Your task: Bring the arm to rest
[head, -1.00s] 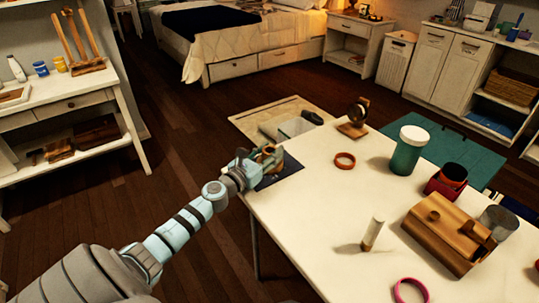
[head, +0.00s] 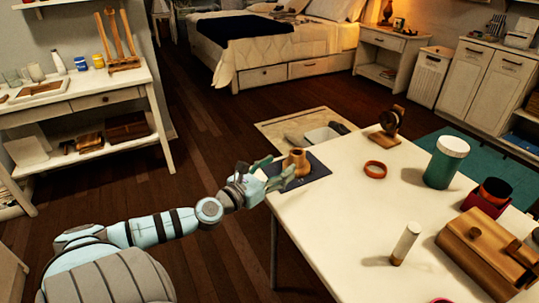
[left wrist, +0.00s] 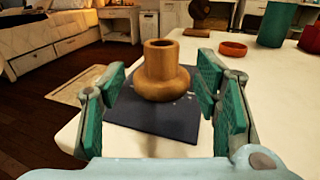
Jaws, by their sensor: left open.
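My left gripper (head: 268,175) is at the near left corner of the white table (head: 345,215). In the left wrist view the gripper (left wrist: 160,100) is open, with its green-padded fingers apart on both sides of a small wooden vase (left wrist: 162,75). The vase stands upright on a dark square mat (left wrist: 155,122), and I see gaps between it and the fingers. In the head view the vase (head: 297,162) shows just beyond the fingertips. My right gripper is not in view.
On the table are an orange ring (head: 375,169), a watch on a stand (head: 388,125), a green jar (head: 446,162), a white cylinder (head: 405,243) and a wooden box (head: 482,250). A shelf table (head: 85,95) stands at the left. Floor between is clear.

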